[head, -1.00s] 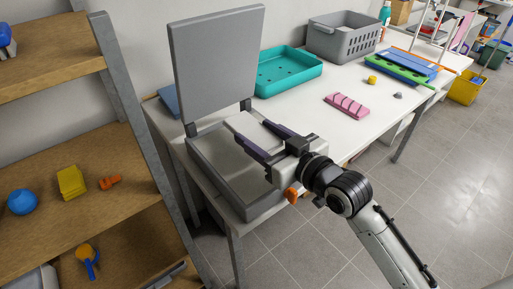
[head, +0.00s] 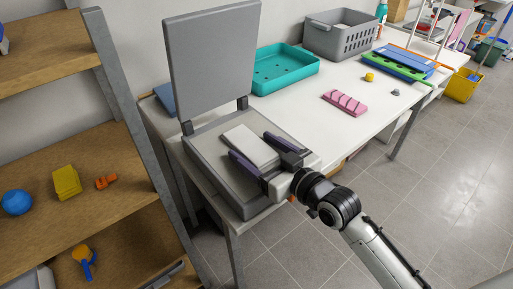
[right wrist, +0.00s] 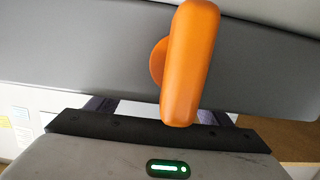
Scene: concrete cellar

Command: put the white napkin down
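The white napkin (head: 248,146) lies flat and low inside the open grey box (head: 207,157), whose lid (head: 214,62) stands upright at the back. My right gripper (head: 250,144) is over the box. Its two dark fingers are apart on either side of the napkin's near part, and they look open. The napkin's far end sticks out past the fingertips. In the right wrist view a pale strip shows between the fingers, mostly hidden by the gripper body and an orange part (right wrist: 188,65). My left gripper is not in view.
A teal tray (head: 285,70), a grey basket (head: 341,38) and a pink block (head: 345,102) stand on the white table (head: 300,118). A wooden shelf with small objects is at left. The table's middle is mostly clear.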

